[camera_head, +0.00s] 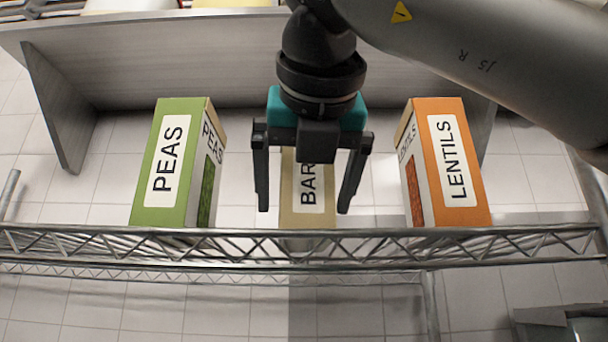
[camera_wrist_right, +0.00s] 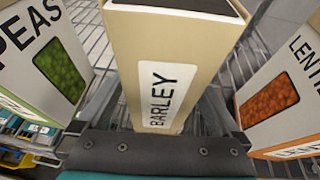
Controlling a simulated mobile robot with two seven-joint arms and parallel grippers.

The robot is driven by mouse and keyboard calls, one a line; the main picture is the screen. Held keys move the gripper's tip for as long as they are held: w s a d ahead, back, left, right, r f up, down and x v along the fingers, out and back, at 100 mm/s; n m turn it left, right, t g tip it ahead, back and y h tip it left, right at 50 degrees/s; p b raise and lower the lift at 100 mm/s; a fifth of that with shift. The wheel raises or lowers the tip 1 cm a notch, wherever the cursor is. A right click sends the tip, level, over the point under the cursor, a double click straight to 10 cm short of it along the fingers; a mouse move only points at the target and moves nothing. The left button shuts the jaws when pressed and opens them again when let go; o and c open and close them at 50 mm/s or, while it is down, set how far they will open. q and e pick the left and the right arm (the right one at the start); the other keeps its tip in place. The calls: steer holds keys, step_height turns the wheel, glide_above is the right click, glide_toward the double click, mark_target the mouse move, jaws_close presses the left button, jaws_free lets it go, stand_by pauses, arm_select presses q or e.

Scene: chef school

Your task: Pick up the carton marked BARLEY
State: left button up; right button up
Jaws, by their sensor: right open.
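The tan BARLEY carton (camera_head: 308,208) stands upright in the middle on a wire shelf, its upper part hidden behind my right gripper in the head view. My right gripper (camera_head: 304,208) is open, with one finger on each side of the carton. In the right wrist view the BARLEY carton (camera_wrist_right: 185,60) stands directly in front of the gripper, its white label facing the camera, with the fingers (camera_wrist_right: 160,112) partly showing at either side. My left gripper is not in view.
A green PEAS carton (camera_head: 168,165) stands to the left and an orange LENTILS carton (camera_head: 455,165) to the right, each with a gap to the BARLEY carton. The metal shelf's truss edge (camera_head: 400,247) runs along the front. A grey panelled table (camera_head: 190,65) is behind.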

steer(key=shift+w+f, duration=0.25)
steer(key=shift+w, duration=0.3)
steer(key=shift+s, duration=0.1)
jaws_close()
stand_by(0.4)
steer(key=shift+r, duration=0.1)
